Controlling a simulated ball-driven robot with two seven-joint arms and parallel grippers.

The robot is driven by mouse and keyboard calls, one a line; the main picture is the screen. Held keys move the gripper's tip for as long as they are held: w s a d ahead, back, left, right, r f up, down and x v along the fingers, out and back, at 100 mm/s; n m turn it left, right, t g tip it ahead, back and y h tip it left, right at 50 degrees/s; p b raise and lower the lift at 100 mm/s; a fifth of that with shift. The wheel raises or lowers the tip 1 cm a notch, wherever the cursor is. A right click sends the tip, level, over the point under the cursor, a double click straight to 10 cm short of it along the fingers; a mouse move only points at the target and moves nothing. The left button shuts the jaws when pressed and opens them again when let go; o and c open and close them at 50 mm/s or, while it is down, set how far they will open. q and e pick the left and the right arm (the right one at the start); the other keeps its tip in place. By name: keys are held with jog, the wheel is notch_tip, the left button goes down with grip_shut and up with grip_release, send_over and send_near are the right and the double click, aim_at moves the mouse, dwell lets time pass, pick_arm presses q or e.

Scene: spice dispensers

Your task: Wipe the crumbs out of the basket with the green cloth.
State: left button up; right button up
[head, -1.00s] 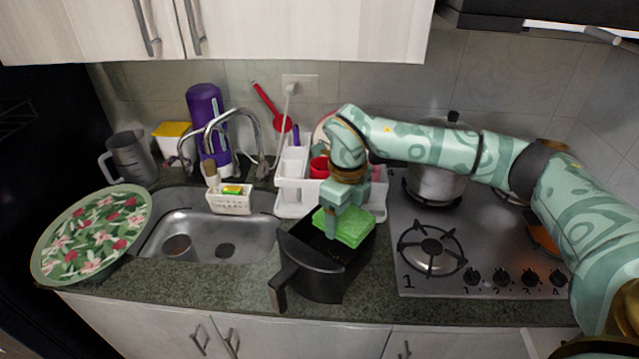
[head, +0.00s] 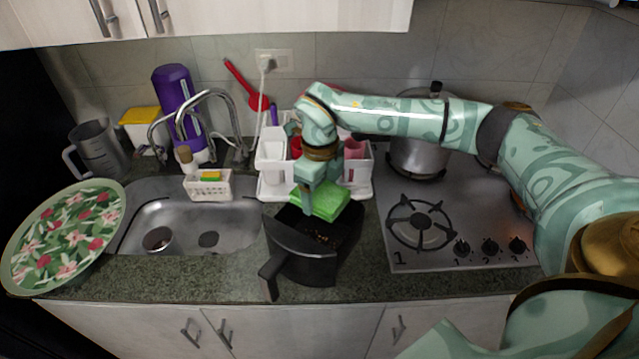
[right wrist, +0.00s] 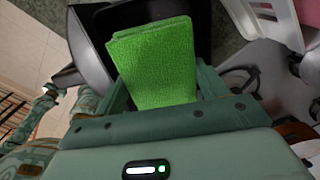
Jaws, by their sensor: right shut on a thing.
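The black basket (head: 287,262) stands on the counter between the sink and the stove, its handle toward the front. Brown crumbs (head: 321,237) lie on its floor in the head view. My right gripper (head: 309,205) is shut on the folded green cloth (head: 328,201) and holds it over the back part of the basket. The cloth also fills the middle of the right wrist view (right wrist: 155,65), with the dark basket (right wrist: 93,48) behind it. I cannot tell whether the cloth touches the basket's inside. My left gripper is not in view.
A white dish rack (head: 272,160) with cups stands right behind the basket. The stove (head: 455,255) with a steel pot (head: 418,150) is to the right. The sink (head: 190,222) and a floral plate (head: 62,238) are to the left.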

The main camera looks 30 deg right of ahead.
jog(key=b, duration=0.5)
send_near(319, 241)
notch_tip(319, 241, down, 6)
jog(key=shift+r, duration=0.25)
jog(key=shift+f+b, duration=0.4)
jog(key=shift+f, duration=0.2)
dwell(0.6)
